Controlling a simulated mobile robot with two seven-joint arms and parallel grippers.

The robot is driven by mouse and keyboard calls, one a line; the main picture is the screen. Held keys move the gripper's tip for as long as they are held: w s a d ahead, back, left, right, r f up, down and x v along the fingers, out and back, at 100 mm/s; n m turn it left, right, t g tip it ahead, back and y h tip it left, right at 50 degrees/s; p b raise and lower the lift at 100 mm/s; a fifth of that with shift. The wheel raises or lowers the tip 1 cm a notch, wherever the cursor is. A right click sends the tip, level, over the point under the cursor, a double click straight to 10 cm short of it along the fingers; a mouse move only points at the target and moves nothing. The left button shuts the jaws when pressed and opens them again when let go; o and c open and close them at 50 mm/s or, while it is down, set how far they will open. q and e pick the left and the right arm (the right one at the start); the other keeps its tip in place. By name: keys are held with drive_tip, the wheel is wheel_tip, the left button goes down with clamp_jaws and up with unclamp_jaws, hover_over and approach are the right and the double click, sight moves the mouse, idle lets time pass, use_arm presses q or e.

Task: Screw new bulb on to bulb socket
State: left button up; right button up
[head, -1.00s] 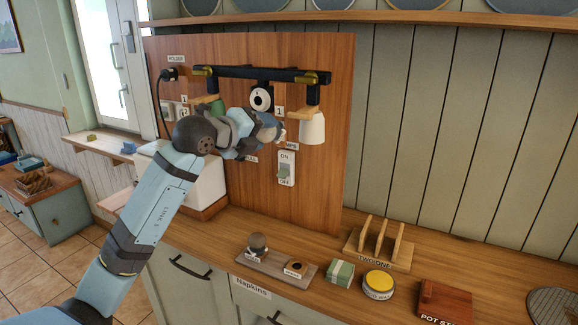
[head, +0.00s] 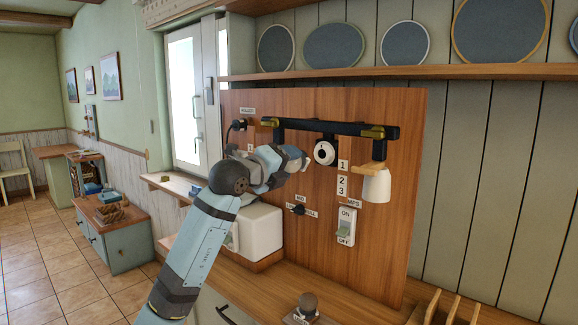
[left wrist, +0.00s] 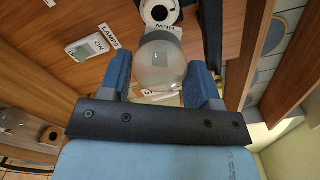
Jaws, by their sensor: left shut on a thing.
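My left gripper (left wrist: 164,80) is shut on the new bulb (left wrist: 160,65), a clear glass bulb between its blue fingers in the left wrist view. The bulb's grey base, marked NEW, points at a round white socket (left wrist: 160,12) with a dark centre. Base and socket overlap in that view; I cannot tell whether they touch. In the head view the left gripper (head: 302,160) is just left of and slightly below the socket (head: 324,152), which hangs at the middle of a black bar. The bulb is mostly hidden there. My right gripper is not in view.
The black bar (head: 345,129) is on a wooden board (head: 400,230). A white lamp shade (head: 376,186) hangs at its right end. A switch (head: 346,226) is below. A dark round bulb (head: 308,301) stands on the counter. A white box (head: 262,232) is under my arm.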

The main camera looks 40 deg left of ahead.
sight(303, 159)
use_arm(q)
drive_tip(key=shift+w+d+p, duration=0.2)
drive_tip(key=shift+w+p, duration=0.2)
drive_tip(key=shift+w, duration=1.35)
drive_tip(key=shift+w+d, duration=0.1)
drive_tip(key=shift+w, duration=1.05)
drive_tip(key=shift+w, duration=0.1)
drive_tip(key=shift+w+d+p, duration=0.1)
drive_tip(key=shift+w+p, duration=0.4)
drive_tip(key=shift+w, duration=0.65)
drive_tip(key=o, duration=0.7)
